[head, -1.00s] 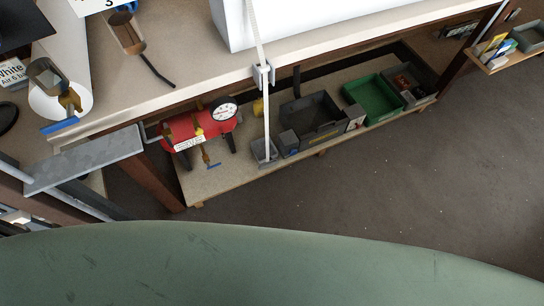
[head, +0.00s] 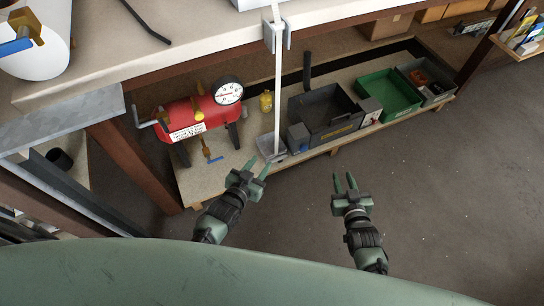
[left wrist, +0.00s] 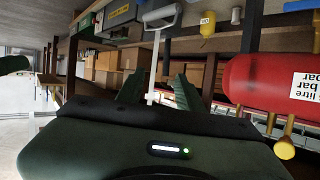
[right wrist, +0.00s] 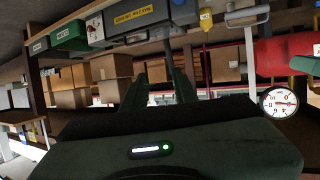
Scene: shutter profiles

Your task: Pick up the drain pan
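A small grey pan (head: 271,147), which looks like the drain pan, sits on the low shelf at the foot of a white pole. It also shows at the top of the left wrist view (left wrist: 163,15) and the right wrist view (right wrist: 246,14). My left gripper (head: 257,168) is open and empty, just in front of the pan in the head view. The height gap between them is hard to tell. My right gripper (head: 345,180) is open and empty over the floor, to the right of the pan and in front of the shelf edge.
A red air tank (head: 190,119) with a gauge stands left of the pan. A dark grey crate (head: 318,127) and a green crate (head: 388,100) stand to its right. The white pole (head: 278,90) rises beside the pan to the bench top (head: 190,45). The floor in front is clear.

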